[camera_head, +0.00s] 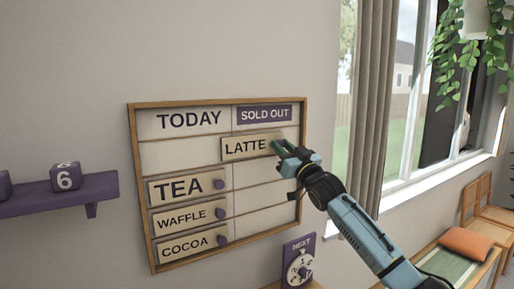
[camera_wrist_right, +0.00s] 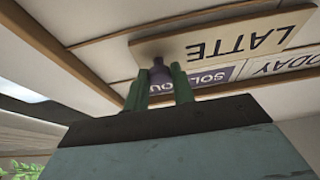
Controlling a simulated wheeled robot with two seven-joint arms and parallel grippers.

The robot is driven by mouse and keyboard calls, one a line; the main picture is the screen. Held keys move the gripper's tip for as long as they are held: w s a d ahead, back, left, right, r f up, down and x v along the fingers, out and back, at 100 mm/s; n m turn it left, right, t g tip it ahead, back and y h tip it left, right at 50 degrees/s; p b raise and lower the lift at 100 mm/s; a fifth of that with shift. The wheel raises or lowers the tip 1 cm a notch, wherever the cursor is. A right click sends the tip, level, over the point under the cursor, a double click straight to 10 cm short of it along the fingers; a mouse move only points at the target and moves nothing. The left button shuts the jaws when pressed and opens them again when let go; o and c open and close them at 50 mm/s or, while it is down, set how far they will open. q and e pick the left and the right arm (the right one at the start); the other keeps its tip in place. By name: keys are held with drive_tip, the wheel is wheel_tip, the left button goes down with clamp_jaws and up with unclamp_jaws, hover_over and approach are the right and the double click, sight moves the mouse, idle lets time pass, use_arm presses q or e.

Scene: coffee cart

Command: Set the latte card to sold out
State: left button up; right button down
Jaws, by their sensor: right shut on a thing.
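The latte card (camera_head: 243,147) is at the top row of the menu board (camera_head: 188,103), mostly in the column under the purple SOLD OUT header (camera_head: 264,115). Its left end reaches a little over the middle divider. My right gripper (camera_head: 279,147) is shut on the purple knob at the card's right end. In the right wrist view the green fingers pinch the knob (camera_wrist_right: 160,74), and the latte card (camera_wrist_right: 228,42) appears upside down. I cannot tell whether the card touches the board. My left gripper is not in view.
The tea card (camera_head: 184,187), waffle card (camera_head: 184,217) and cocoa card (camera_head: 184,246) sit in the TODAY column. A purple shelf (camera_head: 85,194) with a number cube (camera_head: 66,177) is at left. A dial sign (camera_head: 299,262) stands below the board, with a window and curtain (camera_head: 369,110) at right.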

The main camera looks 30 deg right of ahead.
drive_tip(key=d, duration=0.4)
drive_tip(key=d+p, duration=0.1)
drive_tip(key=d, duration=0.1)
drive_tip(key=shift+s+d+r, duration=0.1)
drive_tip(key=shift+s+d, duration=0.15)
drive_tip(key=shift+d, duration=0.1)
drive_tip(key=c, duration=1.5)
unclamp_jaws()
drive_tip(key=shift+d, duration=0.1)
drive_tip(key=o, duration=0.3)
drive_tip(key=shift+d, duration=0.1)
drive_tip(key=shift+b+v, duration=2.2)
drive_tip(key=shift+v, duration=4.5)
